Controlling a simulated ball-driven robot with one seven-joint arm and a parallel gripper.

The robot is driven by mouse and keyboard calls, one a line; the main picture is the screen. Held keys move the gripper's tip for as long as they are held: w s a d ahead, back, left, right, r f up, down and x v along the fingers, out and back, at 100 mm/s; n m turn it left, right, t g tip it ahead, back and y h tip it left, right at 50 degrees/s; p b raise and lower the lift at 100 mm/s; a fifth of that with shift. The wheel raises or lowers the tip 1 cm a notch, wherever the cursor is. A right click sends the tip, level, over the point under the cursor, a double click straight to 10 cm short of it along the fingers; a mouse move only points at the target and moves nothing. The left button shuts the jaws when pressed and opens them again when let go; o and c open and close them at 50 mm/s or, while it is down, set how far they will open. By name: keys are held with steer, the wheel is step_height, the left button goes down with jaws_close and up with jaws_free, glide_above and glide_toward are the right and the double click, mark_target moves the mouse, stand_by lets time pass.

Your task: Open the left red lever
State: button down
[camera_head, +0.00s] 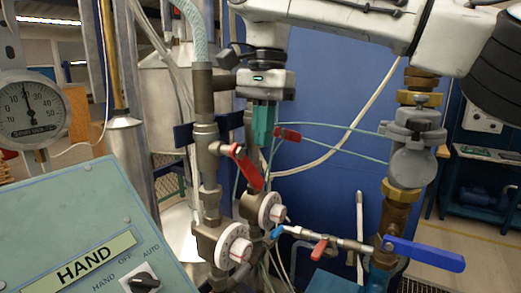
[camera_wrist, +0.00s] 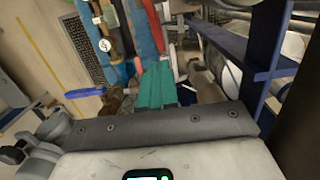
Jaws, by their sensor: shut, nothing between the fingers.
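The left red lever (camera_head: 247,168) is on the valve of the left vertical pipe in the head view. It slants down and to the right from its pivot. A second, shorter red lever (camera_head: 288,135) shows to the right, close to my fingers. My gripper (camera_head: 263,142) points down, its green fingers shut and empty. The wrist view shows the green fingers (camera_wrist: 157,84) together, but I cannot tell which red part there is the left lever.
White round dials (camera_head: 234,246) sit on the pipes below. A blue-handled valve (camera_head: 423,253) and a grey meter (camera_head: 412,155) are at right. A green control box (camera_head: 85,225) and a gauge (camera_head: 32,108) are at left. Thin hoses run behind my gripper.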

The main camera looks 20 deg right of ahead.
mark_target(262, 177)
steer(key=shift+s+a+f, duration=0.1)
steer(key=shift+s+f, duration=0.05)
steer(key=shift+f, duration=1.8)
steer(key=shift+s+f, duration=0.1)
